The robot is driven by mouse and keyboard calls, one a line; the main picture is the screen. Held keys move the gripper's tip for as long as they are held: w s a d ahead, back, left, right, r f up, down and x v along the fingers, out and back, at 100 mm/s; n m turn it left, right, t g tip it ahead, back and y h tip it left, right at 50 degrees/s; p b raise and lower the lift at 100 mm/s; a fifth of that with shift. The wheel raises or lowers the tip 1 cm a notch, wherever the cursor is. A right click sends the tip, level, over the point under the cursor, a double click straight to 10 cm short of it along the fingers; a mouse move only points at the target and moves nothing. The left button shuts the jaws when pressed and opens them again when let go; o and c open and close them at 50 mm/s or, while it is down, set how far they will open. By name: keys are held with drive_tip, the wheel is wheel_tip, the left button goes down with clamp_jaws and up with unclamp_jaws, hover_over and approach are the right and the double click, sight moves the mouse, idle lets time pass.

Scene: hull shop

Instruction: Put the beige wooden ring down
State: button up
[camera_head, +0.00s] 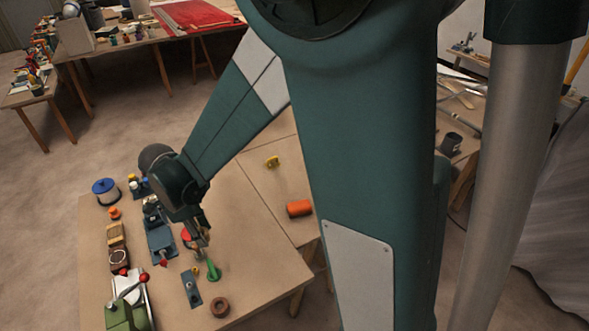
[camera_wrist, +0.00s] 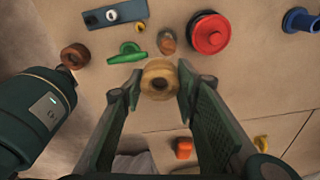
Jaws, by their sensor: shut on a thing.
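The beige wooden ring (camera_wrist: 159,79) is between my gripper's fingertips (camera_wrist: 160,87) in the wrist view, with a fingertip against each side. Its round hole faces the camera. In the head view my gripper (camera_head: 203,236) points down over the wooden table (camera_head: 245,262), and the ring is mostly hidden or too small to make out there. I cannot tell how far the ring is from the tabletop.
Close by are a green piece (camera_head: 213,270), a blue plate (camera_head: 192,287), a darker brown ring (camera_head: 219,307) and a red round knob (camera_wrist: 208,34). An orange cylinder (camera_head: 300,208) and a yellow piece (camera_head: 272,162) lie to the right. Bare tabletop shows between them.

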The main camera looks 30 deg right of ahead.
drive_tip(key=w+d, duration=0.9)
drive_tip(key=d, duration=0.1)
drive_tip(key=p, duration=0.2)
hover_over(302, 174)
drive_tip(key=shift+w+f, duration=0.1)
drive_tip(key=shift+f, duration=0.35)
drive_tip(key=shift+f+b, duration=0.7)
drive_tip(key=shift+f, duration=2.4)
drive_tip(key=shift+f, duration=0.15)
drive_tip(key=shift+f+b, duration=0.3)
drive_tip(key=shift+f, duration=1.45)
drive_tip(key=shift+f, duration=0.15)
